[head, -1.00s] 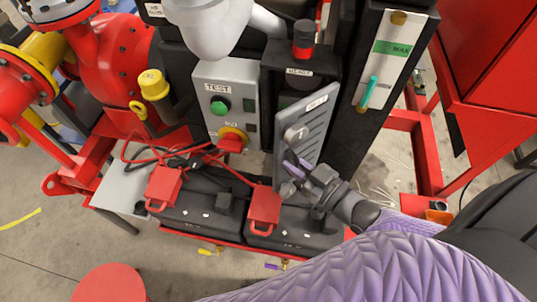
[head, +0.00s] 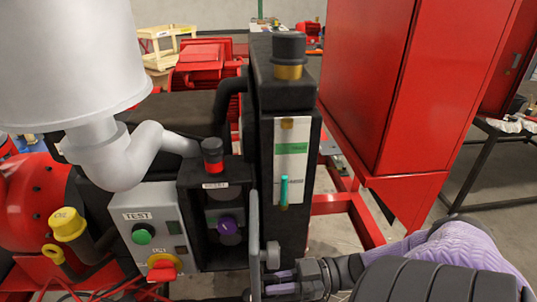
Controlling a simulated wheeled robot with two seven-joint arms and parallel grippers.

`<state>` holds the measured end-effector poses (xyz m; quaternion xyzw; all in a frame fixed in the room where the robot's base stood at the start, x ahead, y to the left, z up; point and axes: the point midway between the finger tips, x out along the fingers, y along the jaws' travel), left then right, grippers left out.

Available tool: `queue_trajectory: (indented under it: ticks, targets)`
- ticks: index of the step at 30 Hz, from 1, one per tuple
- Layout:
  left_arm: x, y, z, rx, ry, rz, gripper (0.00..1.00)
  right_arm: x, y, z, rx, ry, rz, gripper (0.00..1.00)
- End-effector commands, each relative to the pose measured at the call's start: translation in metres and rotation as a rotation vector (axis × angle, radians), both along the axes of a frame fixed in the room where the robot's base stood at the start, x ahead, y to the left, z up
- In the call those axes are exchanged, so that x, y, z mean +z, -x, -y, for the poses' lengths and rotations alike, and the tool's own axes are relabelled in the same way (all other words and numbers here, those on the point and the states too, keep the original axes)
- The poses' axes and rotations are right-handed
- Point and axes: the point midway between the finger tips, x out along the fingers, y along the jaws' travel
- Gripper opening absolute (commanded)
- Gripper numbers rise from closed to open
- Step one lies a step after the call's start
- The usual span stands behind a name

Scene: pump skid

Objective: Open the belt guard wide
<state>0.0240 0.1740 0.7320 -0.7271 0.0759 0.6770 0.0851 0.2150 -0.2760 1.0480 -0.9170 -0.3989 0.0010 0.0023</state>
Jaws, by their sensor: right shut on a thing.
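The belt guard (head: 255,235) is a grey panel hinged on the dark housing (head: 214,225). A grey round knob (head: 271,257) sticks out from the guard's right face. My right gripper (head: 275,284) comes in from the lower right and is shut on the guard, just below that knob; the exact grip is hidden. My left gripper is out of view.
The grey TEST box (head: 143,225) with a green button and red switch stands left of the housing. A black column (head: 287,170) with a white MAX gauge strip rises close to the right of the guard. A red cabinet (head: 375,90) stands farther right.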

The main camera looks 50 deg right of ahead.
Motion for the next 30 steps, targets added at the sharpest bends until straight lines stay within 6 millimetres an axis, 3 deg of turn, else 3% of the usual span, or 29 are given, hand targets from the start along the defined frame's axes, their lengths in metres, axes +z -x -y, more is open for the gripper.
queue_trajectory:
  ticks: [17,18,19,27,30]
  targets:
    - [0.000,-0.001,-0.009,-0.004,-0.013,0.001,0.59,-0.001,0.002,0.003,-0.002,0.002,-0.003,0.00]
    - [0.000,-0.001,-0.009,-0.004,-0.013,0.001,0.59,-0.001,0.002,0.003,-0.002,0.001,-0.001,0.24]
    - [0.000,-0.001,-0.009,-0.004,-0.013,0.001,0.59,-0.001,0.002,0.003,-0.002,0.001,-0.001,0.30]
    - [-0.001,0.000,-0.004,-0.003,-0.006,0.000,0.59,-0.001,0.003,0.004,-0.002,0.001,-0.001,0.30]
    - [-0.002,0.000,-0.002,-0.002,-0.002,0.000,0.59,-0.002,0.011,0.013,-0.003,0.004,-0.004,0.30]
